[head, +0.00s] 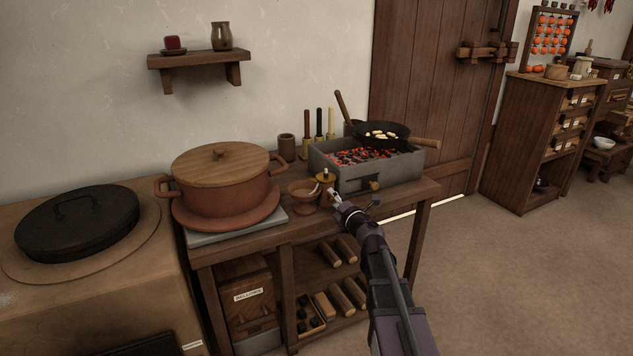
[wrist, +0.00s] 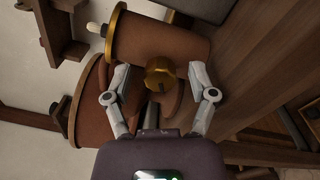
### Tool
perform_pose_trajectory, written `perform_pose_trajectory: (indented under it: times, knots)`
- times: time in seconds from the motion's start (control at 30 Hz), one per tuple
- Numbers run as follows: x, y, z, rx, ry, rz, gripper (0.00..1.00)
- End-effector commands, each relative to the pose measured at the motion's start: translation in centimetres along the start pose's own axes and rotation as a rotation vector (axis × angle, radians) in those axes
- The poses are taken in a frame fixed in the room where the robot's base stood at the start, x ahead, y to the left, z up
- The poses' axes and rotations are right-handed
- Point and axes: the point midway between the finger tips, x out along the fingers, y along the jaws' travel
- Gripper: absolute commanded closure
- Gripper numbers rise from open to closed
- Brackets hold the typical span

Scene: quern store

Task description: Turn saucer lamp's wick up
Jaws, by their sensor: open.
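A round brass knob (wrist: 160,74) lies just ahead of and between my fingers. I cannot clearly tell what the knob is fixed to. My gripper (wrist: 157,88) is open, one finger on either side of the knob, with no clear contact. In the head view my gripper (head: 333,194) is right of the bowl.
A brown jar with a brass rim (wrist: 160,38) stands close beside the knob. A charcoal brazier (head: 362,172) with glowing coals and a pan (head: 381,133) stands behind right. A large lidded pot (head: 222,183) stands left. The floor at right is clear.

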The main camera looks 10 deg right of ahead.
Motion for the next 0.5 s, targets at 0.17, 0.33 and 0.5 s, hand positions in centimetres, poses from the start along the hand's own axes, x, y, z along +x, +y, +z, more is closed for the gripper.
perform_pose_trajectory:
  times: [0.17,0.33,0.5]
  knots:
    - [-0.3,0.1,0.7,0.046,-0.05,-0.007,0.27]
    - [-0.9,0.1,2.1,0.15,-0.158,-0.025,0.27]
    - [-2.3,-0.6,4.0,0.31,-0.31,-0.063,0.27]
